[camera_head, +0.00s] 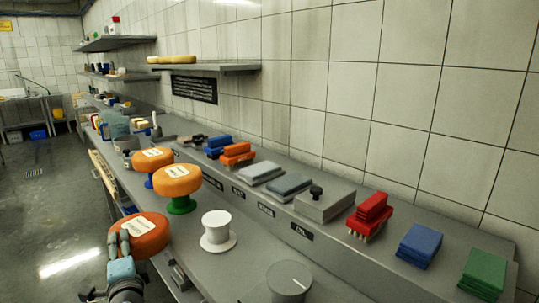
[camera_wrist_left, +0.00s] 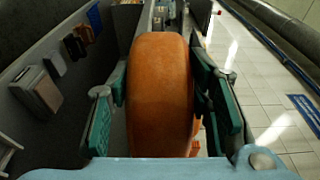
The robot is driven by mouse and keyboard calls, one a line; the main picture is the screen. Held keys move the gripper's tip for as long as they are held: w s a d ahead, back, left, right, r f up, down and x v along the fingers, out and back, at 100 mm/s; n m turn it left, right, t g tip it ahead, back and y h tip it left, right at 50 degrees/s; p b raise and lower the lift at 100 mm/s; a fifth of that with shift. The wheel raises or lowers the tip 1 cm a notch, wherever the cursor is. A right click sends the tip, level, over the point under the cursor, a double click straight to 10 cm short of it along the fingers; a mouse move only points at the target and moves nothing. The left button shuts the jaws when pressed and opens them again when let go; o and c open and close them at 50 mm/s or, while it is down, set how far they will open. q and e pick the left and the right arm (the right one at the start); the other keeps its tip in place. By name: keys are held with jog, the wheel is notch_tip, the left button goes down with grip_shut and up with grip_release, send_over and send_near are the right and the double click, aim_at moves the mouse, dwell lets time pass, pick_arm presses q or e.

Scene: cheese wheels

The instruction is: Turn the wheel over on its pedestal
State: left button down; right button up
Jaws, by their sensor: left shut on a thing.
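An orange cheese wheel (camera_head: 151,241) with a white label on its upper face is at the lower left of the head view. My left gripper (camera_head: 119,243) is shut on its near left side. In the left wrist view the wheel (camera_wrist_left: 160,95) shows edge-on between the two green fingers. Whether it rests on something is hidden. A white pedestal (camera_head: 218,230) with a wide round foot stands bare to its right. Two more labelled wheels sit flat farther back, one (camera_head: 177,180) on a green pedestal (camera_head: 181,205), one (camera_head: 153,158) on a blue pedestal (camera_head: 149,181). My right gripper is not in view.
Along the wall ledge stand a red brush (camera_head: 370,216), a blue stack of cloths (camera_head: 419,246), a green stack (camera_head: 484,272), a grey box with a black knob (camera_head: 324,207) and grey slabs (camera_head: 289,186). The counter right of the white pedestal has some bare room.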

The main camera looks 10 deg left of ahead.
aim_at(136, 241)
pick_arm(q)
jog(key=shift+w+d+r, duration=0.1)
jog(key=shift+w+d, duration=0.7)
jog(key=shift+w, duration=0.3)
jog(key=shift+w+d+r, duration=0.1)
jog(key=shift+w+d, duration=0.05)
jog(key=shift+w, duration=0.05)
jog(key=shift+d+r, duration=0.15)
jog(key=shift+r, duration=0.15)
jog(key=s+d+r+m+t+h+p, duration=0.35)
jog(key=d+r+h+p, duration=0.3)
jog(key=r+p, duration=0.55)
jog(key=s+d+f+m+h+b, duration=0.1)
jog(key=s+d+m+h, duration=0.4)
jog(key=d, duration=0.5)
jog(key=s+d+f+m+h, duration=0.2)
jog(key=s+d+m+h, duration=0.4)
jog(key=s+d+h, duration=0.2)
jog(key=d+h, duration=0.2)
jog(key=shift+d+f+g+b, duration=0.35)
jog(key=shift+d+f+b, duration=0.05)
jog(key=shift+w, duration=0.1)
